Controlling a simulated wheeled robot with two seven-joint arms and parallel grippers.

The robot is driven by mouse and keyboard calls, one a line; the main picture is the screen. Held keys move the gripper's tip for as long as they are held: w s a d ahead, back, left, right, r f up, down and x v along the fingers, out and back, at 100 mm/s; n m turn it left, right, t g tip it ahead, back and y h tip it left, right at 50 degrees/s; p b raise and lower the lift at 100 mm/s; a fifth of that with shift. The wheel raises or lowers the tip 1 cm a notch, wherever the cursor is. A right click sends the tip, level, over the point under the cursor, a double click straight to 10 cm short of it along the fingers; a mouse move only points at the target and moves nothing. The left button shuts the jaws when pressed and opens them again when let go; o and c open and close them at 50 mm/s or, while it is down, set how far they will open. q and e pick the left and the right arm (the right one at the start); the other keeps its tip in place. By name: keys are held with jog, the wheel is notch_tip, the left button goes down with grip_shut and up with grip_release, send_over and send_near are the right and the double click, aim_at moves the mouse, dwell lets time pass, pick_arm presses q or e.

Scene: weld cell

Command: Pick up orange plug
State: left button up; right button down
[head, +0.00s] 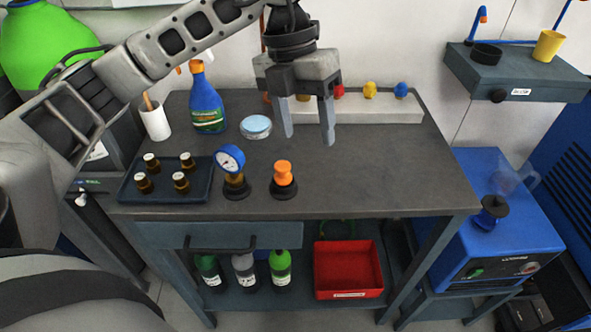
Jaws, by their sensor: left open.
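The orange plug (283,173) stands upright in a dark round base near the front middle of the grey workbench (370,175). My left gripper (308,138) hangs over the bench, fingers pointing down, open with nothing between them. It is behind the plug and a little to its right in the picture, apart from it. My right gripper does not show.
A dark tray (135,192) with several small brown bottles is further left. Behind are a round tin (256,127), a blue spray bottle (207,105) and a pale rack (385,108). The bench's right side is clear.

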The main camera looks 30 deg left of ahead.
pick_arm(q)
jog(key=w+a+r+n+y, duration=0.1)
jog(key=a+r+y, duration=0.15)
jog(key=a, duration=0.25)
send_over(283, 165)
jog(key=shift+n+t, duration=0.3)
jog(key=shift+t, duration=0.1)
notch_tip(283, 165, down, 10)
jog(key=shift+r+b, duration=0.2)
jog(key=shift+b, duration=0.2)
jog(key=shift+f+p, duration=0.5)
jog(key=shift+f, duration=2.5)
jog(key=c, duration=1.1)
